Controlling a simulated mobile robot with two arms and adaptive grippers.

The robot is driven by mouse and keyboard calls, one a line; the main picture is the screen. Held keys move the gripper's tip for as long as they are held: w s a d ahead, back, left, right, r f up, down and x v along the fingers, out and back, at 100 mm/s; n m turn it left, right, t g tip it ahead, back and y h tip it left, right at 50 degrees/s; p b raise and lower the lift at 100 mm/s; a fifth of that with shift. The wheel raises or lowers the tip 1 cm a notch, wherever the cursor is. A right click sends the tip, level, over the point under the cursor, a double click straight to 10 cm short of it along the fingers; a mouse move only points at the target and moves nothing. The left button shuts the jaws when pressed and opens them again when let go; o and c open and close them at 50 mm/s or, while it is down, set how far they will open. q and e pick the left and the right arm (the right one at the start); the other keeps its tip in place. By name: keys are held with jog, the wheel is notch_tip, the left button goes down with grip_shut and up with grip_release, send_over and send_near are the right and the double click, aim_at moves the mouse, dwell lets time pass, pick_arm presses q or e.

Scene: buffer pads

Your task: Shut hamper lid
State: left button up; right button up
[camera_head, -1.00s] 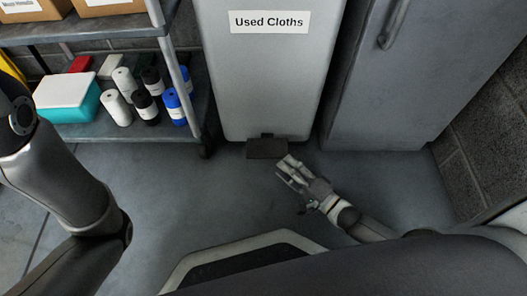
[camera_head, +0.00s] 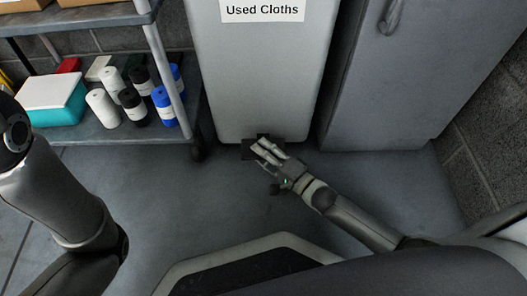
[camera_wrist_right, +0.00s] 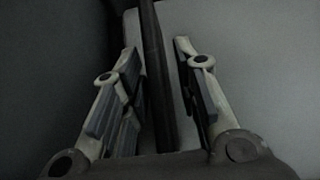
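The hamper (camera_head: 262,75) is a tall light-grey bin with a white "Used Cloths" label (camera_head: 262,10). Its lid is above the picture, so I cannot tell how it stands. A dark foot pedal (camera_head: 247,152) sticks out at the hamper's base. My right gripper (camera_head: 263,151) is low at the pedal, over part of it in the head view; I cannot tell whether they touch. In the right wrist view its fingers (camera_wrist_right: 160,85) are apart, with a dark bar (camera_wrist_right: 153,50) showing between them. My left arm is at the left; its gripper is out of view.
A shelf cart (camera_head: 95,135) at the left holds a teal box with a white lid (camera_head: 52,99) and several rolls (camera_head: 133,106). A grey cabinet (camera_head: 395,90) stands right of the hamper. The floor (camera_head: 180,195) in front is clear.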

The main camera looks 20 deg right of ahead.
grip_shut()
jog(key=shift+f, duration=0.1)
jog(key=shift+f+n+t, duration=0.35)
jog(key=shift+n+t, duration=0.05)
jog(key=shift+n, duration=0.1)
jog(key=shift+o, duration=1.1)
grip_release()
jog(key=v, duration=1.2)
jog(key=shift+d, duration=0.15)
